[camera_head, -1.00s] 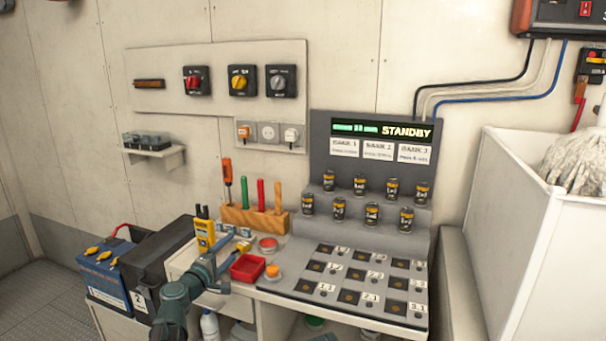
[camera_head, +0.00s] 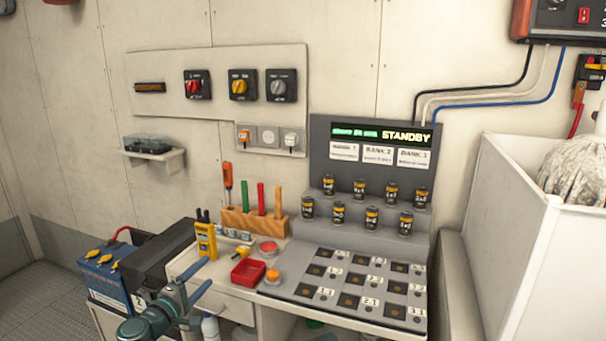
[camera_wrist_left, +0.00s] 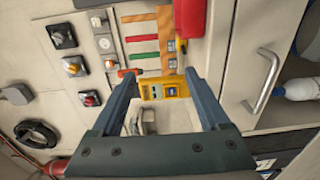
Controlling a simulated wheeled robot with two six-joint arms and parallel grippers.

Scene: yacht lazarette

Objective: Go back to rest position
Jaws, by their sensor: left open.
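My left gripper (camera_head: 200,290) is low at the front left of the bench in the head view, in front of the drawer. It is open and empty, its two fingers spread apart in the left wrist view (camera_wrist_left: 160,85). A yellow meter (camera_head: 206,240) stands on the bench beyond it and shows between the fingers in the left wrist view (camera_wrist_left: 163,88), apart from them as far as I can tell. My right gripper is in neither view.
A red tray (camera_head: 248,272), an orange button (camera_head: 273,276) and a wooden tool rack (camera_head: 254,222) are on the bench. A sloped panel (camera_head: 345,285) with sockets lies to the right. A black box (camera_head: 165,258) and blue battery (camera_head: 105,280) stand left.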

